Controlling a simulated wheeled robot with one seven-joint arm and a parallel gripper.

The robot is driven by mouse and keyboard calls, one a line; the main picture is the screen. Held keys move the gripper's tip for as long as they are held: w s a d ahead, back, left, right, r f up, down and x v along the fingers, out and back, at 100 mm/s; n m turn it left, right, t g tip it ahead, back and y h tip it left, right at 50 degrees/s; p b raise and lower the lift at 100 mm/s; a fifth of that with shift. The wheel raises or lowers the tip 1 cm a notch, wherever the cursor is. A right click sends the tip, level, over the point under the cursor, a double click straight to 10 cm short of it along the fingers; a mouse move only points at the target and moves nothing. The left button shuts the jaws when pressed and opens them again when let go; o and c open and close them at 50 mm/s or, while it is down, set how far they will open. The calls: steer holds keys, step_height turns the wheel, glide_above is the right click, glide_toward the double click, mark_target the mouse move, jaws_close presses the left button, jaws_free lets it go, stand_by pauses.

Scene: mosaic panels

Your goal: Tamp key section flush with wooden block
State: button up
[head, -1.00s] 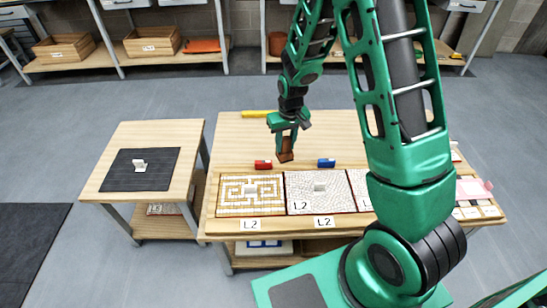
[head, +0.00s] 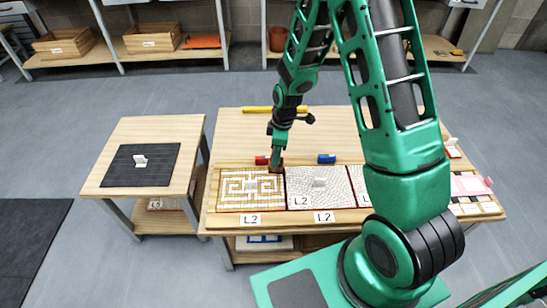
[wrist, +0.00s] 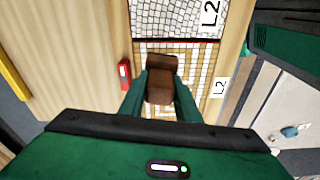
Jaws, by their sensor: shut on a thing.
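My gripper (head: 277,163) is shut on a brown wooden block (head: 276,169). The block also shows between the two green fingers in the wrist view (wrist: 162,80). The key section (head: 235,202) is a tan and white mosaic panel with a maze-like key pattern, at the left end of the row of panels. The block is at its far right corner, by the border with the plain white panel. I cannot tell whether the block touches the panel. Block and fingers hide part of the key section in the wrist view (wrist: 199,62).
A plain white panel (head: 330,198) adjoins the key section. A yellow bar (head: 258,109) lies at the back. The table between is clear.

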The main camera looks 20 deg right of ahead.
mark_target(274, 169)
steer(key=shift+s+a+f+n, duration=0.2)
steer(key=shift+a+f+n, duration=0.15)
steer(key=shift+n, duration=0.45)
steer(key=shift+f, duration=2.9)
steer(key=shift+f, duration=0.6)
steer(key=shift+r, duration=0.1)
steer(key=shift+r, duration=3.45)
